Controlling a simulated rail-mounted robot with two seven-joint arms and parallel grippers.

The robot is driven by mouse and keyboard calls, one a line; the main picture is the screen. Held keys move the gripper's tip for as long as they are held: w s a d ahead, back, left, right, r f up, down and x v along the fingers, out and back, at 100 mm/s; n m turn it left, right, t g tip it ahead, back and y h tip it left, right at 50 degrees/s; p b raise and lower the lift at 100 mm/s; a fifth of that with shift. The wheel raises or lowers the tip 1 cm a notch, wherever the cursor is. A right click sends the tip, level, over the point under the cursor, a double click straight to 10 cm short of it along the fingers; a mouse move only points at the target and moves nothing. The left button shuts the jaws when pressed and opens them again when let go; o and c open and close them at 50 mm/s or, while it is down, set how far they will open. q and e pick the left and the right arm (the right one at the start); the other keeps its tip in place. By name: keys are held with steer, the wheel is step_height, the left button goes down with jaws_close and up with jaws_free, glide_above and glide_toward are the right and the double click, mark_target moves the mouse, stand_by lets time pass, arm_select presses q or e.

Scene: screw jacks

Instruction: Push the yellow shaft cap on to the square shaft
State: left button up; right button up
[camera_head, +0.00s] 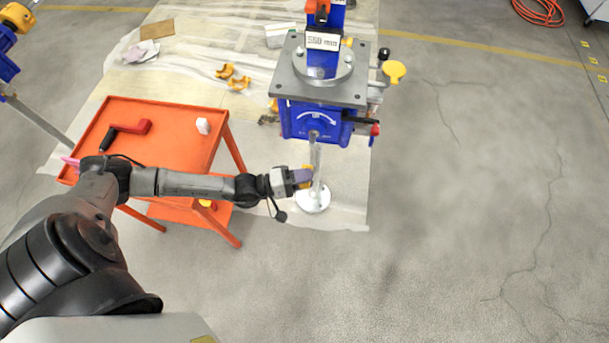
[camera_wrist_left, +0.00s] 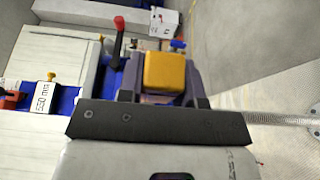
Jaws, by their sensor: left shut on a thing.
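The yellow shaft cap (camera_wrist_left: 166,72) is held between the two dark fingers of my left gripper (camera_head: 303,177). In the head view only a little yellow of it shows at the fingertips, in front of the metal column (camera_head: 316,158) of the blue screw jack (camera_head: 317,122). The gripper is below the jack's blue gearbox and above the round white foot (camera_head: 313,200). I cannot make out the square shaft clearly, nor whether the cap touches it. My right gripper is not in view.
An orange table (camera_head: 174,158) with a red crank handle (camera_head: 127,132) and a white block (camera_head: 203,126) stands left of the jack. A grey plate (camera_head: 357,92) tops the jack; a red-tipped lever (camera_head: 376,129) juts right. Yellow clips (camera_head: 236,80) lie behind.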

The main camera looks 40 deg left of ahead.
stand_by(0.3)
arm_select(q)
steer(key=shift+f, duration=0.1)
steer(key=shift+w+a+b, duration=0.35)
steer(key=shift+w+b, duration=0.1)
steer(key=shift+b, duration=0.35)
steer(key=shift+w+a+b, duration=0.65)
steer(key=shift+w+b, duration=0.3)
steer(key=shift+b, duration=0.05)
steer(key=shift+w+a+b, duration=0.65)
steer(key=shift+w+b, duration=0.3)
